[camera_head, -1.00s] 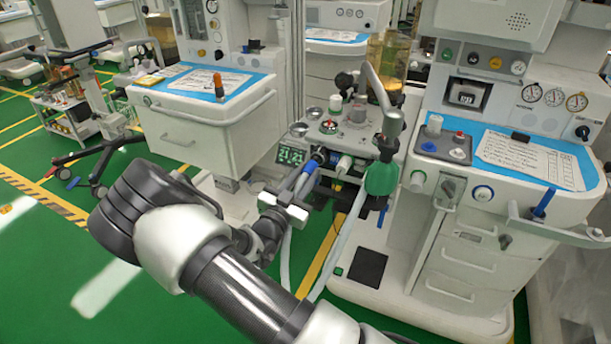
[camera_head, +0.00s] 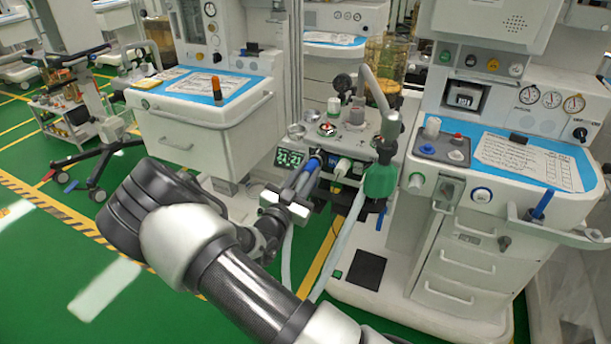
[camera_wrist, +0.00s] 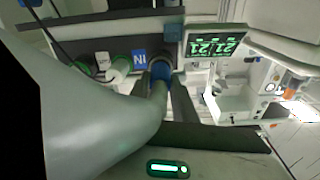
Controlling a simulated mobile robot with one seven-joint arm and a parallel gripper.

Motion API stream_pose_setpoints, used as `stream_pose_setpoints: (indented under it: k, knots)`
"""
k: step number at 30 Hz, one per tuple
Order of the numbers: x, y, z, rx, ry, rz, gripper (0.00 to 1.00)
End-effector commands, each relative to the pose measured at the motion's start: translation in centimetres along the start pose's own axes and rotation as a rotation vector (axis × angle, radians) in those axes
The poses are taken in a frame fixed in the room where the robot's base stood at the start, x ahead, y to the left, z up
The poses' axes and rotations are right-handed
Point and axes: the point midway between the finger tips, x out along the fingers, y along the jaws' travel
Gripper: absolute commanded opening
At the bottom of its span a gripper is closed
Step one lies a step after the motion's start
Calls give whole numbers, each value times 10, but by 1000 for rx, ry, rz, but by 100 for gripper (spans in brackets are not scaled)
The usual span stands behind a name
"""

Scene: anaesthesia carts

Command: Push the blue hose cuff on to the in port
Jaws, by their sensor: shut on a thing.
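The blue hose cuff (camera_wrist: 160,72) is at the end of a pale grey hose (camera_wrist: 110,115); it also shows in the head view (camera_head: 314,163). My gripper (camera_wrist: 168,98) is shut on the hose end at the cuff; it shows in the head view (camera_head: 304,178). The dark round in port (camera_wrist: 160,57) is directly beyond the cuff, beside a blue label (camera_wrist: 140,58) that appears upside down. The cuff looks lined up with the port and at its mouth. Whether it overlaps the port, and how far, I cannot tell.
A green lit display (camera_wrist: 216,44) is right of the port. Other round ports, one whitish-green (camera_wrist: 117,66), are to its left. In the head view a green bag-like part (camera_head: 381,181) hangs just right of the cuff. A cart drawer (camera_head: 195,135) stands to the left.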

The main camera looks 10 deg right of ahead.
Motion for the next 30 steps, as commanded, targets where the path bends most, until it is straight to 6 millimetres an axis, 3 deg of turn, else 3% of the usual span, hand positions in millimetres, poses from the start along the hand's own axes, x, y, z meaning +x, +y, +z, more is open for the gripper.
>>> stream_pose_setpoints:
  k: [11,12,16,26,30]
  knots:
    - [10,0,1,-1,1,-1,3]
    - [10,0,1,-1,0,-1,26]
    - [10,0,1,-1,0,-1,46]
    - [7,0,1,-1,-1,-1,46]
    - [-9,-1,1,0,-3,-2,46]
